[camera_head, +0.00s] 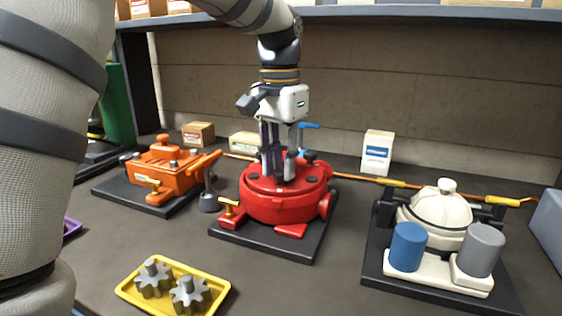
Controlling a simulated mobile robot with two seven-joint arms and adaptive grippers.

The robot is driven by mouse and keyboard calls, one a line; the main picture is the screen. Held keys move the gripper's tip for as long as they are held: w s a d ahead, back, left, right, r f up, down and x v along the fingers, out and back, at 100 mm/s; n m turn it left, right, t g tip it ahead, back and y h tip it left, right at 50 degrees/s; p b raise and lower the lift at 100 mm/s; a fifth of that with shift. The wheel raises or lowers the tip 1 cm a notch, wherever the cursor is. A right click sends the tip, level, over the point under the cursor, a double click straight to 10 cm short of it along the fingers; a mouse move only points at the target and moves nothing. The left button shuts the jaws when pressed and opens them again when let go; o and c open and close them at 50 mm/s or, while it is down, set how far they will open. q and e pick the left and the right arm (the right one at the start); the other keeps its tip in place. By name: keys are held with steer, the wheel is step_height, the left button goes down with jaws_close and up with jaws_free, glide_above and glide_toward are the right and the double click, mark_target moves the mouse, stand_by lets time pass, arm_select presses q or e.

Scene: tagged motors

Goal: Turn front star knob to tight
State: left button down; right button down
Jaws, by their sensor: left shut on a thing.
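A red round motor housing (280,207) sits on a black base plate (255,247) in the middle of the bench. My left gripper (279,174) points straight down over its lid, with both fingers closed in on a star knob on top. The fingers hide most of that knob, so its shape and angle cannot be made out. My right gripper is out of view.
An orange motor (163,170) stands to the left, a cream domed unit (440,215) with blue and grey cylinders to the right. A yellow tray (222,292) with grey gears lies in front. A blue-handled part (308,126) rises behind the red housing.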

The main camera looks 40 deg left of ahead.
mark_target(279, 172)
arm_select(q)
steer(key=shift+r, duration=0.3)
steer(key=c, duration=1.4)
jaws_free()
steer(key=shift+o, duration=0.2)
steer(key=shift+f, duration=0.1)
step_height(279, 172, up, 12)
steer(key=shift+s, duration=0.2)
